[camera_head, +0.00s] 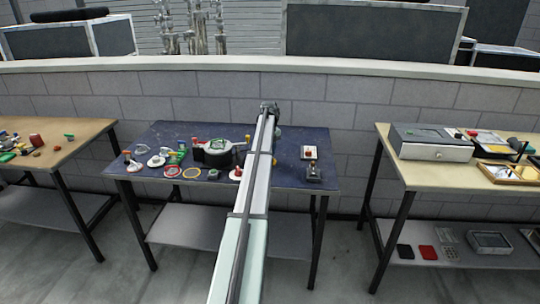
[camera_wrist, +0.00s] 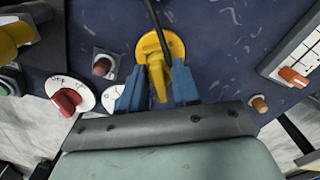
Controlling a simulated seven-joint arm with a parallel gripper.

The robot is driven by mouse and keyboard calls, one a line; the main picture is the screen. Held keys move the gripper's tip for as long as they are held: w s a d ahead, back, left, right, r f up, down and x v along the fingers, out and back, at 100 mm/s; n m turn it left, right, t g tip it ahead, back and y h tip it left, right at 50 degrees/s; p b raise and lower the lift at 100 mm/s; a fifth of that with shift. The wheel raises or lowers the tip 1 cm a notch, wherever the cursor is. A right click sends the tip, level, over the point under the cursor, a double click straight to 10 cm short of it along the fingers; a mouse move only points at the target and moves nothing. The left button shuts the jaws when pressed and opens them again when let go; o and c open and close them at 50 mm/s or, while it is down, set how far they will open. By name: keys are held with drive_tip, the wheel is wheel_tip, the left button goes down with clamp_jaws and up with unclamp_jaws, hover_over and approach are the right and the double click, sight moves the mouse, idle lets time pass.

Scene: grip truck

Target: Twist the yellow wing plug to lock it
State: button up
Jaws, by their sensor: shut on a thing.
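The yellow wing plug (camera_wrist: 160,85) shows in the wrist view. Its narrow wing points down the picture from a round yellow disc (camera_wrist: 176,47) on the dark blue tabletop. My gripper (camera_wrist: 157,88) has its two blue fingers on either side of the wing and is shut on it. A dark cable (camera_wrist: 158,25) runs down over the disc to the plug. In the head view my arm reaches across the blue table (camera_head: 318,140), and I cannot make out the plug there.
A red knob (camera_wrist: 67,101) on a white dial and a small dull red button (camera_wrist: 102,66) sit left of the plug. An orange-brown knob (camera_wrist: 259,103) and a grey box with an orange switch (camera_wrist: 294,77) lie to the right. A block wall (camera_head: 350,100) stands behind the table.

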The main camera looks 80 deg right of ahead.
drive_tip(key=shift+a+f, duration=0.1)
drive_tip(key=shift+f, duration=0.15)
drive_tip(key=o, duration=0.7)
drive_tip(key=shift+r, duration=0.1)
drive_tip(key=shift+r, duration=0.1)
drive_tip(key=shift+r, duration=3.75)
